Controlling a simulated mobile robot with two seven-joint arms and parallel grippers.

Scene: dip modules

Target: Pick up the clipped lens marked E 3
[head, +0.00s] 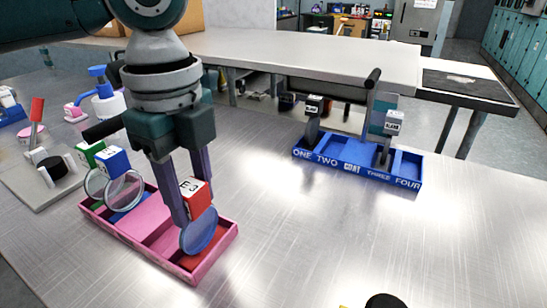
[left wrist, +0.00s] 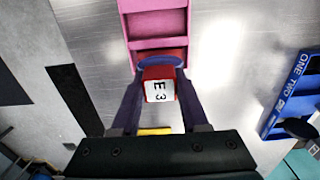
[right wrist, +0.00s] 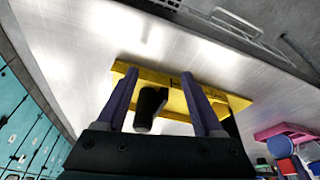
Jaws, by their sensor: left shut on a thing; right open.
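The clipped lens marked E 3 (head: 199,232) has a red clip with a white face and a bluish round lens. My left gripper (head: 190,204) is shut on its red clip, over the right end of the pink tray (head: 227,249). The left wrist view shows the E 3 clip (left wrist: 158,91) between the fingers of the left gripper (left wrist: 158,84), beside the tray's end. I cannot tell whether the lens clears the tray. My right gripper (right wrist: 165,98) is open in the right wrist view, with a black piece (right wrist: 149,107) between its fingers.
Two more clipped lenses, blue (head: 113,161) and green (head: 88,152), stand at the pink tray's left end. A blue tray (head: 345,159) marked ONE to FOUR stands at the back right. A yellow tray (right wrist: 170,80) lies under my right gripper. The table's middle is clear.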

